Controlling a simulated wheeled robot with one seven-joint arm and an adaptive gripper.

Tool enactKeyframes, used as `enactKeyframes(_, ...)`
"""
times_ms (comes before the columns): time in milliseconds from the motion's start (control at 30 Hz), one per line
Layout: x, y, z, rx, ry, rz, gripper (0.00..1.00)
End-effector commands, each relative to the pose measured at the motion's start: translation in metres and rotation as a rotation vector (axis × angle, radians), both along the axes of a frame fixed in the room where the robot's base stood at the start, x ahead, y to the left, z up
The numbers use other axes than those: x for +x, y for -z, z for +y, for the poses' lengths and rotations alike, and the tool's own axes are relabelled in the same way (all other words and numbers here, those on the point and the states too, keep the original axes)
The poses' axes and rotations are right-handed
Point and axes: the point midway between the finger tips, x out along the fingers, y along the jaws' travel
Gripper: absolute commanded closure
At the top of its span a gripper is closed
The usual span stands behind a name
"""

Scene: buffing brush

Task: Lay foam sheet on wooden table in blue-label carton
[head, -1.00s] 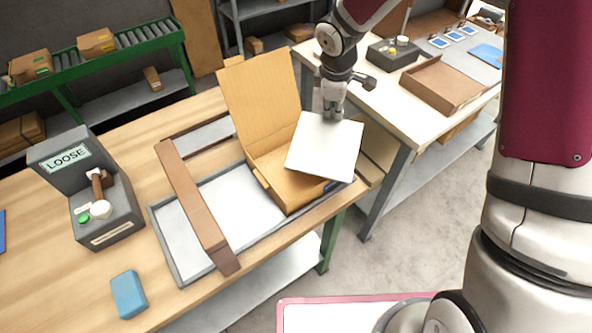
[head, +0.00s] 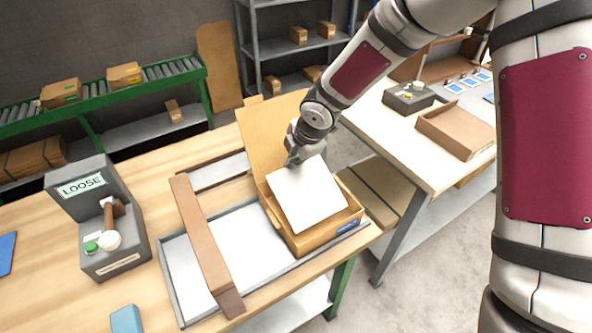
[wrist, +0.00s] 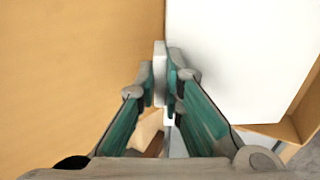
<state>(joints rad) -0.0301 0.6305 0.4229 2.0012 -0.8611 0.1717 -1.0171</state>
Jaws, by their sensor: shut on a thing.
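The white foam sheet (head: 308,196) is in my gripper (head: 293,160), gripped at its far-left edge. In the head view the sheet lies over the mouth of the open carton (head: 335,232), tilted, and covers most of its inside. In the wrist view my gripper (wrist: 167,85) is shut on the sheet's edge, with the sheet (wrist: 240,55) to the right and the cardboard lid (wrist: 80,70) to the left. I cannot tell whether the sheet touches the carton floor.
The carton stands on a grey tray (head: 175,285) on the wooden table (head: 150,215). A brown bar (head: 205,245) crosses the tray to its left. A grey LOOSE box (head: 105,230) and blue block (head: 126,319) are further left. A second table (head: 400,145) stands at right.

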Motion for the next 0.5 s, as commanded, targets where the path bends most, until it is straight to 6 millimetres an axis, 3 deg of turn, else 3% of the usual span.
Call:
enactKeyframes(300, -0.001, 0.033, 0.001, -0.001, -0.001, 0.001, 1.00)
enactKeyframes(500, 0.000, 0.037, 0.000, 0.000, 0.001, 0.000, 1.00)
